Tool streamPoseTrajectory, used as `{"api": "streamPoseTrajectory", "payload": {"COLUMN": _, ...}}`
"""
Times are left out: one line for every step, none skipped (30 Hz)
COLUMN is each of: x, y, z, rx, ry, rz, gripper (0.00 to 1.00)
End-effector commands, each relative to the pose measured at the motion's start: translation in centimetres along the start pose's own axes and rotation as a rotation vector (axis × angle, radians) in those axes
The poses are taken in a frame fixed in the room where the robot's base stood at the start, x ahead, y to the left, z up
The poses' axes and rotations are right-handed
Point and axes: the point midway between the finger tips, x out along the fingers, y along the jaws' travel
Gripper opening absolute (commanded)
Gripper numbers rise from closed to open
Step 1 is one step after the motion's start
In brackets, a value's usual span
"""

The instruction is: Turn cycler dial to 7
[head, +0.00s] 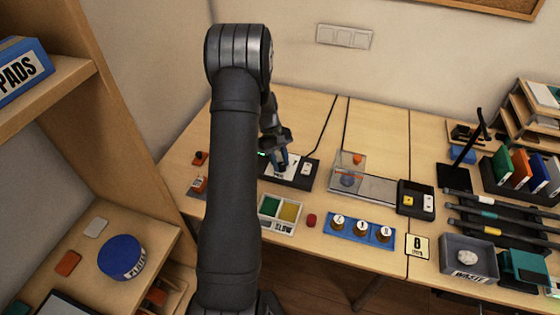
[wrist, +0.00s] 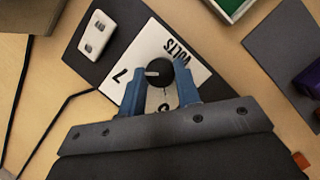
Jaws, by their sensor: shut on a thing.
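The cycler (head: 303,181) is a dark panel on the table in the head view, with my gripper (head: 281,163) down over it. In the wrist view its white plate reads VOLTS (wrist: 180,52), with a 7 (wrist: 121,75) left of the dial. The black dial (wrist: 163,66) sits between the two blue fingers of my gripper (wrist: 160,85), which is shut on it. The dial's pale pointer mark lies on its left part, roughly toward the 7. Another number below the dial is partly hidden by the gripper.
A white switch block (wrist: 97,34) sits on the panel beside the plate. A tray with green and yellow parts (head: 280,213) stands in front of the cycler. A clear-sided fixture (head: 349,168) and a blue rack (head: 360,229) stand to the right. Cables run behind.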

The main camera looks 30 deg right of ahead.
Motion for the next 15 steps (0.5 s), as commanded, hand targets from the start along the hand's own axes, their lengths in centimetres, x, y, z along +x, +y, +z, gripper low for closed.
{"api": "streamPoseTrajectory", "payload": {"x": -0.04, "y": 0.02, "z": -0.03, "rx": 0.003, "ry": 0.001, "rz": -0.001, "gripper": 0.07}}
{"api": "streamPoseTrajectory", "payload": {"x": -0.03, "y": 0.02, "z": -0.03, "rx": 0.003, "ry": 0.001, "rz": -0.001, "gripper": 0.07}}
{"api": "streamPoseTrajectory", "payload": {"x": -0.04, "y": 0.02, "z": -0.03, "rx": 0.004, "ry": 0.001, "rz": -0.001, "gripper": 0.07}}
{"api": "streamPoseTrajectory", "payload": {"x": -0.04, "y": 0.02, "z": -0.03, "rx": 0.004, "ry": 0.001, "rz": -0.001, "gripper": 0.07}}
{"api": "streamPoseTrajectory", "payload": {"x": -0.04, "y": 0.02, "z": -0.03, "rx": 0.004, "ry": 0.001, "rz": -0.001, "gripper": 0.07}}
{"api": "streamPoseTrajectory", "payload": {"x": -0.04, "y": 0.02, "z": -0.03, "rx": 0.004, "ry": 0.001, "rz": -0.001, "gripper": 0.07}}
{"api": "streamPoseTrajectory", "payload": {"x": -0.04, "y": 0.02, "z": -0.03, "rx": 0.004, "ry": 0.001, "rz": -0.001, "gripper": 0.07}}
{"api": "streamPoseTrajectory", "payload": {"x": -0.04, "y": 0.02, "z": -0.03, "rx": 0.004, "ry": 0.001, "rz": -0.001, "gripper": 0.07}}
{"api": "streamPoseTrajectory", "payload": {"x": -0.04, "y": 0.02, "z": -0.03, "rx": 0.003, "ry": 0.001, "rz": -0.001, "gripper": 0.07}}
{"api": "streamPoseTrajectory", "payload": {"x": -0.04, "y": 0.02, "z": -0.03, "rx": 0.003, "ry": 0.001, "rz": -0.001, "gripper": 0.07}}
{"api": "streamPoseTrajectory", "payload": {"x": -0.04, "y": 0.02, "z": -0.03, "rx": 0.003, "ry": 0.001, "rz": -0.001, "gripper": 0.07}}
{"api": "streamPoseTrajectory", "payload": {"x": -0.04, "y": 0.02, "z": -0.03, "rx": 0.003, "ry": 0.001, "rz": -0.001, "gripper": 0.36}}
{"api": "streamPoseTrajectory", "payload": {"x": -0.03, "y": 0.02, "z": -0.03, "rx": 0.003, "ry": 0.001, "rz": -0.001, "gripper": 0.42}}
{"api": "streamPoseTrajectory", "payload": {"x": -0.03, "y": 0.01, "z": -0.03, "rx": 0.003, "ry": 0.001, "rz": -0.001, "gripper": 0.47}}
{"api": "streamPoseTrajectory", "payload": {"x": -0.03, "y": 0.01, "z": -0.03, "rx": 0.003, "ry": 0.001, "rz": -0.001, "gripper": 0.52}}
